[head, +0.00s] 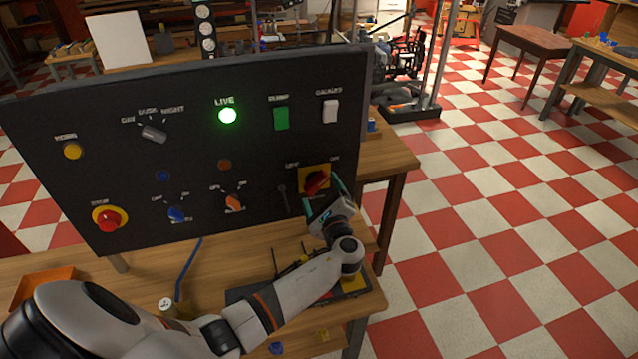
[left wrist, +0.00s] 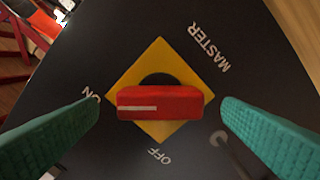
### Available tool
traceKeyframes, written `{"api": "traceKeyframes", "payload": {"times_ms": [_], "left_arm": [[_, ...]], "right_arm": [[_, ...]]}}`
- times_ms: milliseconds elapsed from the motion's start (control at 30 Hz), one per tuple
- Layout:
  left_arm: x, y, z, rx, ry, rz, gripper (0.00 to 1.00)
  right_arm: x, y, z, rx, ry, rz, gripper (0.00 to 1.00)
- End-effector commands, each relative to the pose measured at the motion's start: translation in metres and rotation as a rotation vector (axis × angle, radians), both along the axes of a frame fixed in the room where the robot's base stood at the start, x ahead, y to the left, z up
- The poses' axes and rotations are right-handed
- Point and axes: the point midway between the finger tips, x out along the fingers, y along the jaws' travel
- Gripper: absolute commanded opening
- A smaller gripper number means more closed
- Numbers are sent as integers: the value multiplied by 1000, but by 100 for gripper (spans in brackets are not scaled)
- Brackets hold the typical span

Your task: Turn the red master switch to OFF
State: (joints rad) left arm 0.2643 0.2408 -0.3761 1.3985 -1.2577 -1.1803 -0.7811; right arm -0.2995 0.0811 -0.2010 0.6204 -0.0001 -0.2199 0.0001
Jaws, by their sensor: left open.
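The red master switch (head: 315,182) sits on a yellow plate at the lower right of the black panel (head: 120,130). In the left wrist view its red handle (left wrist: 160,103) lies level across the yellow diamond plate (left wrist: 158,60). The white line on the handle points left, towards the ON label (left wrist: 91,93). The OFF label (left wrist: 160,156) is below the handle. My left gripper (head: 322,195) is open in front of the switch. Its teal fingers stand at the two ends of the handle, with a visible gap on each side. My right gripper is not in view.
The LIVE lamp (head: 228,115) glows green. A red mushroom button (head: 109,219), a blue knob (head: 176,214) and an orange knob (head: 235,201) share the panel's lower part. The panel stands on a wooden table (head: 380,160); open checkered floor lies to the right.

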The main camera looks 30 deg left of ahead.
Motion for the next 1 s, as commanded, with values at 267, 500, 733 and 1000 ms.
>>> {"api": "traceKeyframes", "payload": {"times_ms": [267,500,733,1000], "left_arm": [[14,17,0,-1,0,-1,89],[15,18,-1,-2,0,0,89],[15,18,-1,-2,0,0,55],[15,17,-2,-9,-8,0,44]], "right_arm": [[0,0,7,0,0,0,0],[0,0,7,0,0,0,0],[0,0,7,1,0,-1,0],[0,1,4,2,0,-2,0]]}}
